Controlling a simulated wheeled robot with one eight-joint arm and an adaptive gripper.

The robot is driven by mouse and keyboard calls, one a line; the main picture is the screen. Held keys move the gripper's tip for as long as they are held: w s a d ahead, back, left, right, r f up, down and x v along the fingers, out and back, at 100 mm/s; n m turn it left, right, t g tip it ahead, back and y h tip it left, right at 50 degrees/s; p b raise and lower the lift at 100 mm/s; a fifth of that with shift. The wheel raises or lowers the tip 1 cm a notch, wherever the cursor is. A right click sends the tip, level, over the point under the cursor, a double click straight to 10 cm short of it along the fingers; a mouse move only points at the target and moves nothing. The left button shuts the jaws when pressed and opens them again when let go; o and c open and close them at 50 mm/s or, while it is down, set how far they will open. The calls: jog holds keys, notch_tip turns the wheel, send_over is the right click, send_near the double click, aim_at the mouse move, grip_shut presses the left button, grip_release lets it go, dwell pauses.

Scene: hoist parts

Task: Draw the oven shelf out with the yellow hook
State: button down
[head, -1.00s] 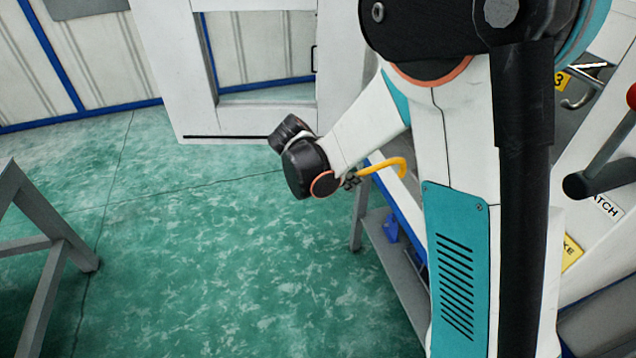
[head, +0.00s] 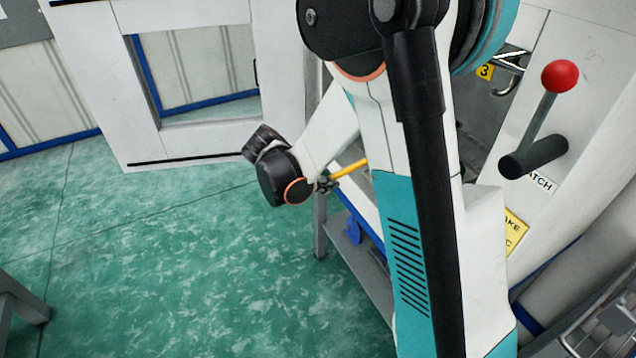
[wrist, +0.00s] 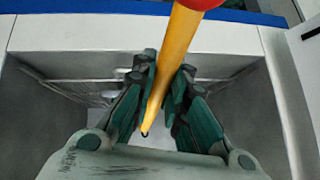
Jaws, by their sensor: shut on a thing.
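The yellow hook (head: 350,169) is held in my gripper (head: 326,183), left of my arm in the head view. In the wrist view my gripper (wrist: 158,105) is shut on the hook's yellow shaft (wrist: 176,62), which has a red end at the top edge. The hook's far end is hidden behind my arm in the head view. In the wrist view a grey recess with side walls (wrist: 75,110) lies beyond the fingers. I cannot clearly make out the oven shelf, nor whether the hook touches it.
A white door with a window opening (head: 190,139) stands open at the back. A red-knobbed lever (head: 560,76) sticks out at the right. A grey-legged stand (head: 320,225) is below my gripper. A wire rack (head: 605,335) is at bottom right.

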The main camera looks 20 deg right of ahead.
jog(key=shift+d, duration=3)
notch_tip(320, 180, down, 9)
jog(key=b, duration=0.6)
jog(key=shift+s+r+b, duration=0.15)
jog(key=shift+s+b, duration=0.05)
jog(key=shift+b, duration=0.2)
jog(key=shift+a, duration=0.35)
jog(key=shift+a, duration=0.35)
jog(key=shift+a+f, duration=0.2)
jog(key=shift+a, duration=0.15)
jog(key=a+b, duration=0.1)
jog(key=a, duration=1.1)
jog(key=shift+s, duration=0.25)
